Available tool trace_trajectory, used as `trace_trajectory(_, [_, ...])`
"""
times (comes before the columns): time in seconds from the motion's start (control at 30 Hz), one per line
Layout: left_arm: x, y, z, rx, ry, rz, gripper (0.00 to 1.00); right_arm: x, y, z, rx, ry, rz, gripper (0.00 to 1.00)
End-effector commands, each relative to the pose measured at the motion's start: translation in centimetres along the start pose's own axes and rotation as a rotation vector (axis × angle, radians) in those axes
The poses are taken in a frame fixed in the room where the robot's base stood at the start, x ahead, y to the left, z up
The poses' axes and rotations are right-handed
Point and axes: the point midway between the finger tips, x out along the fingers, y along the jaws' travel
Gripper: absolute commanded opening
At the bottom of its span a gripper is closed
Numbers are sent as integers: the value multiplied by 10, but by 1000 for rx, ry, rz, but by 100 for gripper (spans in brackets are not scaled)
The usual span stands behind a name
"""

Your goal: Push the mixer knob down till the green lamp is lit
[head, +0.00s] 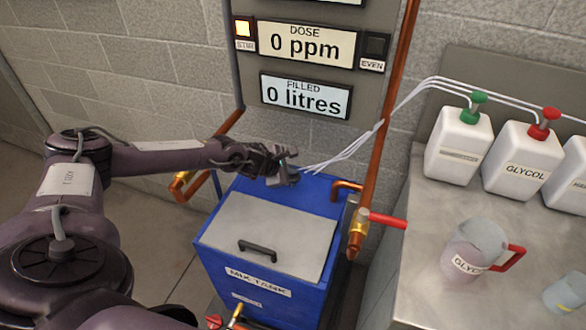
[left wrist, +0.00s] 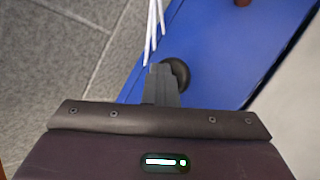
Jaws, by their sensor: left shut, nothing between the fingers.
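The blue mix tank (head: 225,262) stands below the display panel, with a grey lid on top. My left gripper (head: 288,178) is shut and empty over the tank's back edge. In the left wrist view, a dark round knob (left wrist: 179,73) shows beside and partly behind the shut fingertips (left wrist: 163,72); whether they touch it I cannot tell. In the head view the gripper hides it. My right gripper is not in view.
Displays read 0 ppm (head: 306,45) and 0 litres (head: 305,96). White hoses (head: 345,150) run close to my left gripper. A copper pipe with a red-handled valve (head: 385,219) stands right of the tank. A steel counter holds white jugs (head: 459,145) and a glycol pitcher (head: 474,250).

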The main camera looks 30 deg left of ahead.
Motion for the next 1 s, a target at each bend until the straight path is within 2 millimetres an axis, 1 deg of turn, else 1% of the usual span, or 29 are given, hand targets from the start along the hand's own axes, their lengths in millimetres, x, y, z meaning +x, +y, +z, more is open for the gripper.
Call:
trace_trajectory(0.03, [1, -3, -2, 1, 4, -4, 0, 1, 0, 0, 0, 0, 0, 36])
trace_trajectory(1.0, [10, -9, -9, 1, 5, -5, 0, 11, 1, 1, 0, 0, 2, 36])
